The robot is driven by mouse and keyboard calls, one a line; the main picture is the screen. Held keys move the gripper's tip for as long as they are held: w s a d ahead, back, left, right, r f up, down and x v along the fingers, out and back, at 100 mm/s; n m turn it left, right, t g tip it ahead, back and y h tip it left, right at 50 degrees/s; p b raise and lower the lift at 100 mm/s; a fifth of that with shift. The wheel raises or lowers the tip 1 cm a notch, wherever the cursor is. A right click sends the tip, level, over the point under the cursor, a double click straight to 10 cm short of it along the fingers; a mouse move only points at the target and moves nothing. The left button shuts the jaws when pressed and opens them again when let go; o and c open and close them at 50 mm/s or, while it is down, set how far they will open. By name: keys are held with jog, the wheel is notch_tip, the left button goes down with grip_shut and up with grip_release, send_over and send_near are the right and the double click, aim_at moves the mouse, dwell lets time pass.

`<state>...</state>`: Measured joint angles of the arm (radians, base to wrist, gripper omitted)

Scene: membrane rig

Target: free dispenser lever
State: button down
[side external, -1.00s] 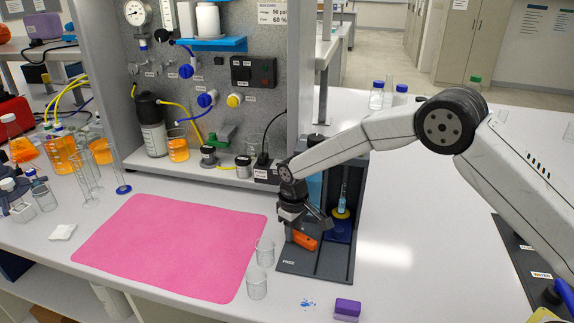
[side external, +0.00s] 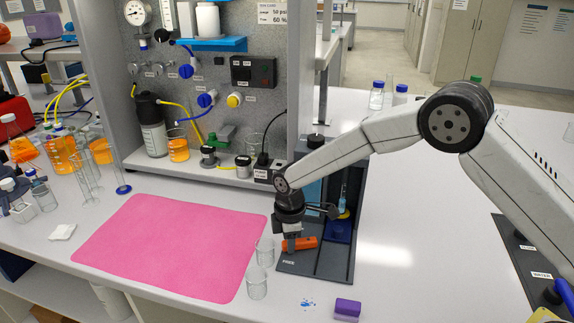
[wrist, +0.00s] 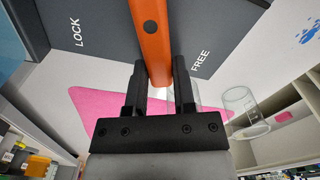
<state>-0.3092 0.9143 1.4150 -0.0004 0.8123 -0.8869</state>
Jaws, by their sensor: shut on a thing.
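The dispenser is a dark grey base (side external: 300,265) with an orange lever (side external: 303,243) low at its front left. The lever now lies nearly level, with its left end by my gripper (side external: 291,236). In the wrist view, the orange lever (wrist: 151,40) runs between the two black fingers of my gripper (wrist: 161,80), which are shut on its end. The word FREE (wrist: 201,61) is printed just right of the lever there, and LOCK (wrist: 76,32) is farther left. The lever's end is close to the FREE side.
Two clear beakers (side external: 257,283) stand close to the front left of the base. A pink mat (side external: 170,245) lies to the left. A purple block (side external: 347,309) sits in front near the table edge.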

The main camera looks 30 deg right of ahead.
jog(key=shift+s+a+n, duration=0.1)
jog(key=shift+s+n, duration=0.2)
jog(key=shift+n, duration=0.4)
jog(key=shift+c, duration=2.2)
grip_release()
jog(key=shift+r, duration=0.1)
jog(key=shift+r, duration=3.8)
